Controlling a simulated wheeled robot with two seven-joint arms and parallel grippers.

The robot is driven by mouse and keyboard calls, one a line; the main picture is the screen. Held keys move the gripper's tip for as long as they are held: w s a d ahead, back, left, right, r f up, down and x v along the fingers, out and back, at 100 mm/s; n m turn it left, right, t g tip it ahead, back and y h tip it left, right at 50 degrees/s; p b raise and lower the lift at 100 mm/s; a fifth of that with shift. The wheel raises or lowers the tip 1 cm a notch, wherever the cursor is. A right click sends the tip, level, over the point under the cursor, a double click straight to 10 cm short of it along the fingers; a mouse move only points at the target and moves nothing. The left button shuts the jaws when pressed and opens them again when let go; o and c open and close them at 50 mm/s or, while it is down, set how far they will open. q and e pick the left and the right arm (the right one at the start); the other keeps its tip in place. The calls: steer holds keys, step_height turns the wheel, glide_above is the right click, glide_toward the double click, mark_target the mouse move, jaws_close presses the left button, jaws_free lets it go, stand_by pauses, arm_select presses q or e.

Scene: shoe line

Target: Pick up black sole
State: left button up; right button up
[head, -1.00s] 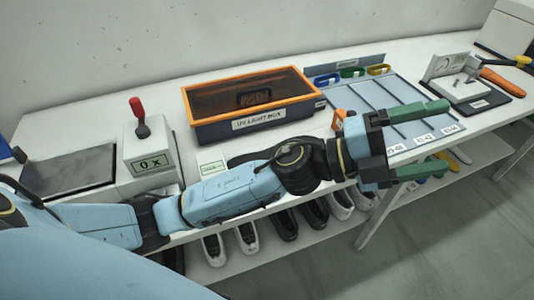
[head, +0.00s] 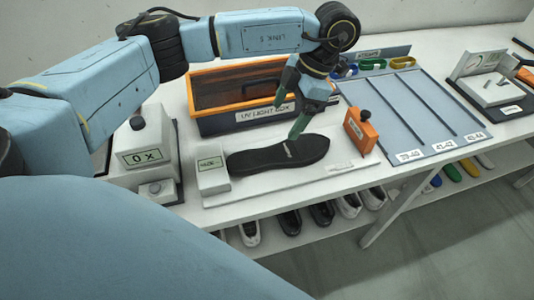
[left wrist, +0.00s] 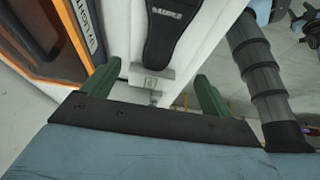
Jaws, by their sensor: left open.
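The black sole (head: 262,161) lies flat on a white measuring board in the head view, with a small pale label on its top. It also shows in the left wrist view (left wrist: 164,38), partly cut off by the top edge, ahead of the fingers. My left gripper (head: 286,121) points down over the sole with its green fingers apart and nothing between them. In the left wrist view the open fingers (left wrist: 158,70) frame a white block, with the sole just beyond. One fingertip overlaps the sole in the head view; I cannot tell whether they touch. My right gripper is not in view.
A white display block (head: 212,170) stands at the sole's left end and an orange block with a black knob (head: 360,133) at its right. The orange-rimmed UV light box (head: 212,122) is close behind. A sorting tray (head: 425,112) lies right; shoes sit on the shelf below.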

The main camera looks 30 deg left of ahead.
arm_select(q)
steer(key=b, duration=0.1)
glide_above(265, 157)
steer(key=w+d, duration=0.1)
steer(key=w, duration=0.1)
steer(key=f, duration=0.7)
steer(key=shift+s+d+f, duration=0.15)
steer(key=shift+d+f, duration=0.05)
steer(key=shift+f, duration=0.15)
steer(key=x, duration=0.4)
steer(key=shift+f, duration=0.25)
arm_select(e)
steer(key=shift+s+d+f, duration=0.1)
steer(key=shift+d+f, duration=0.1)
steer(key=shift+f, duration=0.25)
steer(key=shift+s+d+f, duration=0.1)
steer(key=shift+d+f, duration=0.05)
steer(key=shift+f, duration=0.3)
arm_select(q)
steer(key=c, duration=1.2)
